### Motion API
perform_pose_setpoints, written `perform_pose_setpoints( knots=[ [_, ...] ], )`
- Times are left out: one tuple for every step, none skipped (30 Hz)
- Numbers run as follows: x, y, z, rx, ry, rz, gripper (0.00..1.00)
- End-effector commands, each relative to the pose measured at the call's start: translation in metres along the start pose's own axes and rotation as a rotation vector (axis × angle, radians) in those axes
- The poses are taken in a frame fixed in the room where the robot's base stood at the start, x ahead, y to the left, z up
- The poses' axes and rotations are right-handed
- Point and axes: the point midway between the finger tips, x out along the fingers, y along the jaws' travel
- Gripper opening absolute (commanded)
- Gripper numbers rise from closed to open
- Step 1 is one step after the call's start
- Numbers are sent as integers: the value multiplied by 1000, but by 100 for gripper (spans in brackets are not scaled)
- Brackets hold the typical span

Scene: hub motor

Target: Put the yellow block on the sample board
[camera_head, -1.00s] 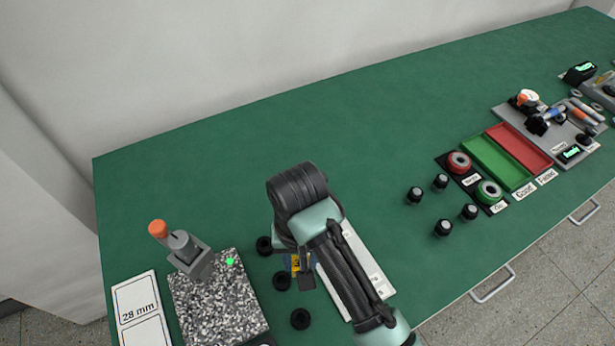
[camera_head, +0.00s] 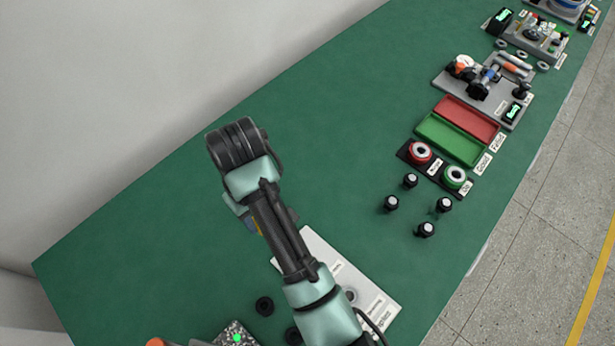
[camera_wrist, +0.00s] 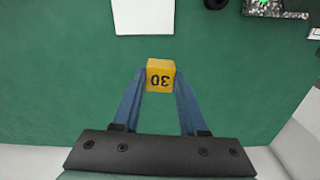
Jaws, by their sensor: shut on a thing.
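The yellow block (camera_wrist: 160,77), marked "30", is between the two blue fingers of my gripper (camera_wrist: 160,84) in the wrist view. The fingers press on its left and right sides, and it is held over bare green table. In the head view my arm hides nearly all of the gripper and block. A white labelled board (camera_head: 376,296), which looks like the sample board, lies partly under my forearm. Part of a white board also shows at the top of the wrist view (camera_wrist: 143,16), apart from the block.
Black rings (camera_head: 264,306) and a speckled plate (camera_head: 233,328) are at the bottom of the head view. Several black knobs (camera_head: 391,203), red and green buttons, and green (camera_head: 450,139) and red trays stand to the right. The table's left and back are clear.

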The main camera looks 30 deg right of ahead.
Motion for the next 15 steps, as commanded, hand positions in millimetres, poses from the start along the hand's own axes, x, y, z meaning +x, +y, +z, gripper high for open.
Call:
perform_pose_setpoints(
  knots=[
    [-1, 1, 4, -7, 0, -3, 0],
    [-1, 2, 7, -12, 0, -4, 0],
    [0, 4, 10, -18, 0, -3, 0],
    [-1, 8, 17, -22, -2, -4, 0],
    [-1, 11, 24, -28, -2, -4, 0],
    [1, 16, 35, -38, -3, -5, 0],
    [2, 20, 42, -45, -3, -4, 0],
    [4, 23, 49, -53, -3, -3, 0],
    [5, 27, 57, -64, -2, -2, 0],
    [6, 29, 63, -69, -2, -2, 0],
    [8, 32, 69, -74, -3, -1, 0],
    [9, 34, 75, -81, -1, -1, 0],
    [10, 36, 78, -86, 0, 0, 0],
    [11, 37, 81, -89, 1, 1, 0],
    [14, 38, 84, -93, 0, 0, 0]
  ],
)
